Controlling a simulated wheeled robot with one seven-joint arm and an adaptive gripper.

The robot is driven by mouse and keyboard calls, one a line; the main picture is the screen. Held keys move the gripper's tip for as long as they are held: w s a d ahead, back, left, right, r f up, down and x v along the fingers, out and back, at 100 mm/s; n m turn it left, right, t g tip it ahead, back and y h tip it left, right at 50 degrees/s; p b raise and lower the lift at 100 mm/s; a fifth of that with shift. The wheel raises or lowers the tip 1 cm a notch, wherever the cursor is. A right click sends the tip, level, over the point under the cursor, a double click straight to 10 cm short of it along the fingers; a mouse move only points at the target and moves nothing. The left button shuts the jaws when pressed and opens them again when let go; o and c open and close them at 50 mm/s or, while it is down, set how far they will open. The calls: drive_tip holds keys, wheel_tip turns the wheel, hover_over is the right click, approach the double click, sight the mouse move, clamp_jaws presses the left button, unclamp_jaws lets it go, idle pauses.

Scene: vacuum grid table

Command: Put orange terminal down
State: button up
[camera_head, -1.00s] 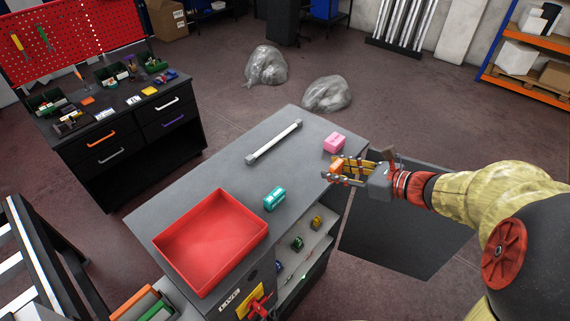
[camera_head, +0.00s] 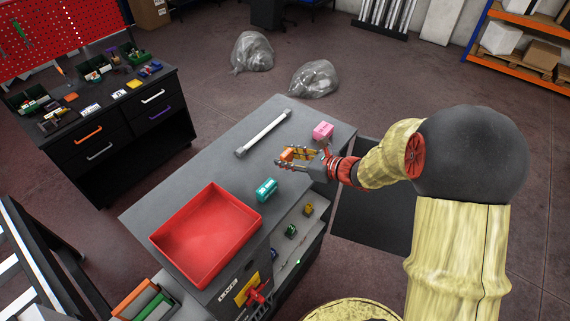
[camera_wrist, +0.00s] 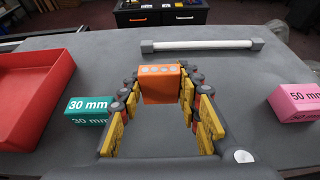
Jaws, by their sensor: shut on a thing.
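The orange terminal (camera_wrist: 161,85) is a small block with several round grey spots along its top. My gripper (camera_head: 287,156) is shut on it, with the yellow-padded fingers on either side in the wrist view. The orange terminal also shows in the head view (camera_head: 286,154). I hold it over the grey table (camera_head: 190,165), between the teal and pink blocks. I cannot tell whether its underside touches the tabletop.
A teal 30 mm block (camera_wrist: 88,111) lies left and a pink 50 mm block (camera_wrist: 297,102) right. A white bar with grey ends (camera_head: 263,134) lies beyond. A red tray (camera_head: 207,235) stands at the front left. Bare tabletop surrounds the gripper.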

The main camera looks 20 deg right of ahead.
sight(285, 172)
drive_tip(key=f, duration=0.2)
drive_tip(key=f+p, duration=0.1)
drive_tip(key=shift+w+a+f, duration=0.25)
drive_tip(key=shift+w+a, duration=0.05)
drive_tip(key=shift+w, duration=0.1)
drive_tip(key=shift+f, duration=0.35)
drive_tip(key=shift+f, duration=0.1)
drive_tip(key=shift+f, duration=0.15)
drive_tip(key=o, duration=1.1)
drive_tip(key=shift+c, duration=0.2)
drive_tip(key=shift+r, duration=0.2)
